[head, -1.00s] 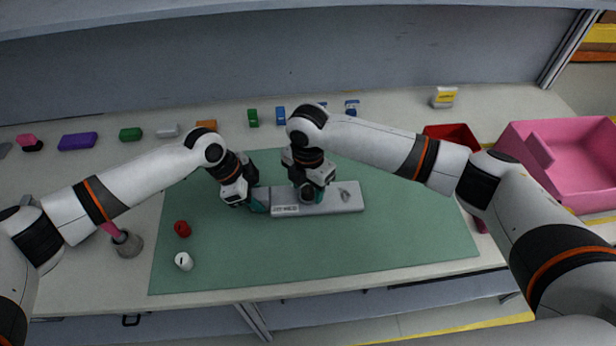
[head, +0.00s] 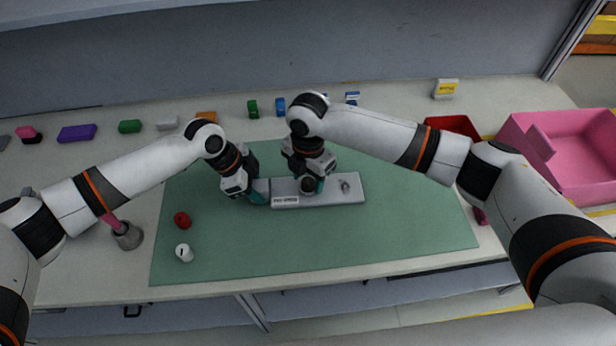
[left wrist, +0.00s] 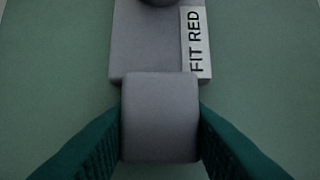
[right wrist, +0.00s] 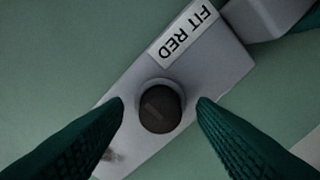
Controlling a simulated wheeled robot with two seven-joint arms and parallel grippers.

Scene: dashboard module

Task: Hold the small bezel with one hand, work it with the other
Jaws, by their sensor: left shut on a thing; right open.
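The bezel is a flat grey plate (head: 335,197) with a FIT RED label, lying lengthwise on the green mat; the plate also shows in the left wrist view (left wrist: 150,45). A dark round knob (right wrist: 160,106) with a slot mark stands on it. My left gripper (head: 258,193) is shut on the grey block (left wrist: 160,115) at the plate's left end. My right gripper (head: 314,187) is open, pointing down over the plate, its fingers on either side of the knob with gaps visible. A red cap (head: 182,219) and a white cap (head: 184,253) rest on the mat at left.
The green mat (head: 400,240) is clear in front and right of the plate. Small coloured blocks line the back, including a purple one (head: 77,133). A red bin (head: 455,126) and a pink bin (head: 580,175) stand at right. A grey cup (head: 128,236) stands at left.

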